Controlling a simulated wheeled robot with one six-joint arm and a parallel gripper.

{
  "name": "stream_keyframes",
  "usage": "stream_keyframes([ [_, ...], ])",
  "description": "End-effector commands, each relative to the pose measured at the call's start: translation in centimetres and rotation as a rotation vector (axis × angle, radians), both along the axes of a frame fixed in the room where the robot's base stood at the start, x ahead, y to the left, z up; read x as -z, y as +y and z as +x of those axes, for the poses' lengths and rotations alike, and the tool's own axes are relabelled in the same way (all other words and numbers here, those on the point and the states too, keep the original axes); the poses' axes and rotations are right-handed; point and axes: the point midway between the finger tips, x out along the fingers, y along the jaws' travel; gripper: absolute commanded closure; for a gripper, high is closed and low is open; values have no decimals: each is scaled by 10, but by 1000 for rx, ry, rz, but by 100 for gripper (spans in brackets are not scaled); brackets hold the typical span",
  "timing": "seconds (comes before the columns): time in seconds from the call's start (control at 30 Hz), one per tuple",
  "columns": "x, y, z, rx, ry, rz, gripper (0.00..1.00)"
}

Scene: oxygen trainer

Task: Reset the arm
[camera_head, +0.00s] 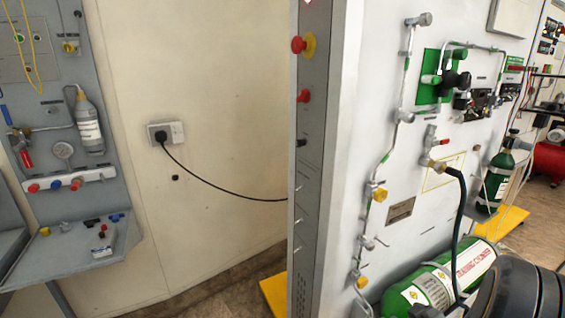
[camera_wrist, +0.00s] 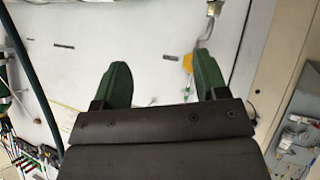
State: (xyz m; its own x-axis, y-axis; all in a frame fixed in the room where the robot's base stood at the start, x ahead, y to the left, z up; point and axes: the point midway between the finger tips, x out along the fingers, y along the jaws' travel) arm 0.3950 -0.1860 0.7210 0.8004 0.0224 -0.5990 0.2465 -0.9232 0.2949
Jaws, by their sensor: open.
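My gripper (camera_wrist: 160,85) shows in the wrist view with its two green fingers spread apart and nothing between them. Beyond the fingers is the pale panel (camera_wrist: 140,50) of the trainer, with a yellow fitting (camera_wrist: 188,63) just left of the right finger. In the head view my gripper is not visible; a dark rounded part of my arm fills the bottom right corner. It partly covers the green and white training cylinder (camera_head: 440,285).
The trainer panel (camera_head: 400,215) carries pipes, valves and a hose (camera_head: 462,220) running down near my arm. Red buttons (camera_head: 298,45) line its edge. A socket (camera_head: 166,133) with a black cable is on the wall. A grey board (camera_head: 75,190) with a bottle stands left.

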Motion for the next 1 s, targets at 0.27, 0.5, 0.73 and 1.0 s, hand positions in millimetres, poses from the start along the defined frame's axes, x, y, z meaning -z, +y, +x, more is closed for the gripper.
stream_keyframes([
  [0.27,-48,-35,-51,508,419,-72,33],
  [0.5,-167,65,-84,635,685,121,33],
  [0.73,-257,153,-94,479,699,244,33],
  [1.0,-305,187,-93,337,610,221,33],
])
